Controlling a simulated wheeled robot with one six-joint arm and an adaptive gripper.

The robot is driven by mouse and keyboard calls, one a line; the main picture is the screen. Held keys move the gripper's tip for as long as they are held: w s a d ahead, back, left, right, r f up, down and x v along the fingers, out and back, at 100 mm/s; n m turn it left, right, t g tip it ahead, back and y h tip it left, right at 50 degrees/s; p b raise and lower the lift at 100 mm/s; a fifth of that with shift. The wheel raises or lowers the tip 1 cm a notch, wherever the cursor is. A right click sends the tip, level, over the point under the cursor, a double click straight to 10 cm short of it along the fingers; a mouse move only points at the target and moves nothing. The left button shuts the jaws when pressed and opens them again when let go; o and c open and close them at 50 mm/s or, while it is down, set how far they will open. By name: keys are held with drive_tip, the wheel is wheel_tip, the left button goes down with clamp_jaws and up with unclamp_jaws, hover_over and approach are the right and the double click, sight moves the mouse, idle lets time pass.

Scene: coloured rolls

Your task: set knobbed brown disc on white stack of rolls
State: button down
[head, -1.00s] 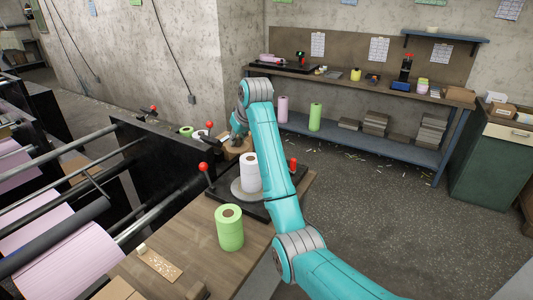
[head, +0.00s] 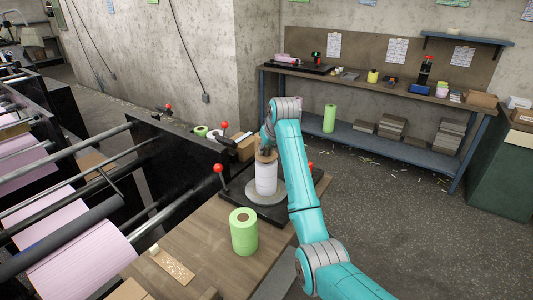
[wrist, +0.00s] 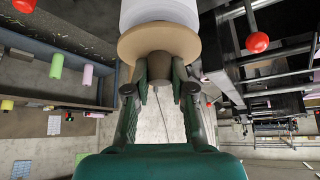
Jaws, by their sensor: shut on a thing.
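The white stack of rolls (head: 266,181) stands upright on a round grey plate on the black base. The knobbed brown disc (wrist: 158,41) is knob towards my gripper (wrist: 160,84), whose fingers are closed on the dark brown knob. In the head view the disc (head: 265,158) sits at the top end of the stack, under my gripper (head: 267,146). In the wrist view the white stack (wrist: 158,9) shows right behind the disc, roughly in line. I cannot tell for certain whether they touch.
A green roll (head: 243,232) stands on the wooden table in front of the black base. Red-knobbed levers (head: 219,169) rise beside the base. A cardboard box (head: 243,148) lies behind the stack. The machine with pink rolls (head: 82,254) fills the left.

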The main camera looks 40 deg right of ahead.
drive_tip(key=shift+f, duration=0.9)
drive_tip(key=shift+f, duration=0.15)
drive_tip(key=c, duration=1)
unclamp_jaws()
drive_tip(key=v, duration=1.2)
drive_tip(key=shift+r, duration=0.2)
drive_tip(key=shift+a+f, duration=0.1)
